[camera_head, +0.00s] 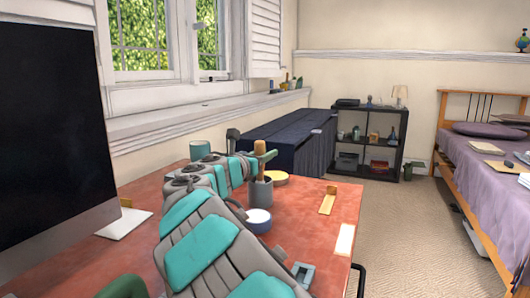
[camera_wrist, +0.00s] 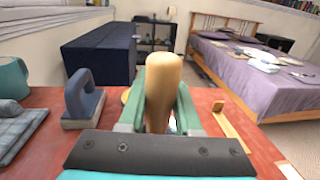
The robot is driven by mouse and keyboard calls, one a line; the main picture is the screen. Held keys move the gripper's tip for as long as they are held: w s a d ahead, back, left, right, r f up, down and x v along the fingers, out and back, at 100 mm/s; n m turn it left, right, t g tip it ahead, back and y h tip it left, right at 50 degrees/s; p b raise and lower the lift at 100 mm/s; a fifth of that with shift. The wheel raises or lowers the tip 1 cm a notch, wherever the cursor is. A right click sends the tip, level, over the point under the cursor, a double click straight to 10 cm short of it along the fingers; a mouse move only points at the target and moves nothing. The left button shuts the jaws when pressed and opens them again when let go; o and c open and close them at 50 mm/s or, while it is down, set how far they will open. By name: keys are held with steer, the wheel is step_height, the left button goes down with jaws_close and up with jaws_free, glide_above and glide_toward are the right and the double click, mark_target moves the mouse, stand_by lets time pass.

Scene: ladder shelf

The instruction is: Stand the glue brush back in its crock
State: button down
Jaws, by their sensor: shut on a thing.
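The glue brush has a tan wooden handle (camera_head: 259,148), and it also shows upright and close up in the wrist view (camera_wrist: 163,80). My gripper (camera_head: 264,157) is shut on this handle, with green fingers on both sides of it in the wrist view (camera_wrist: 166,105). The grey crock (camera_head: 260,193) stands on the red desk, directly below the brush in the head view. The brush's lower end meets the crock's rim in that picture; I cannot tell whether it is inside or behind. The bristles are hidden. In the wrist view my gripper and the handle hide the crock.
A blue-and-white round container (camera_head: 258,222) stands in front of the crock, and a yellow disc (camera_head: 278,177) lies behind it. A teal mug (camera_head: 199,150) and a blue-grey handled block (camera_wrist: 83,103) stand left.

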steer(key=shift+f, duration=0.2)
steer(key=c, duration=0.5)
jaws_free()
steer(key=shift+p+v, duration=1.35)
steer(key=shift+v, duration=2.65)
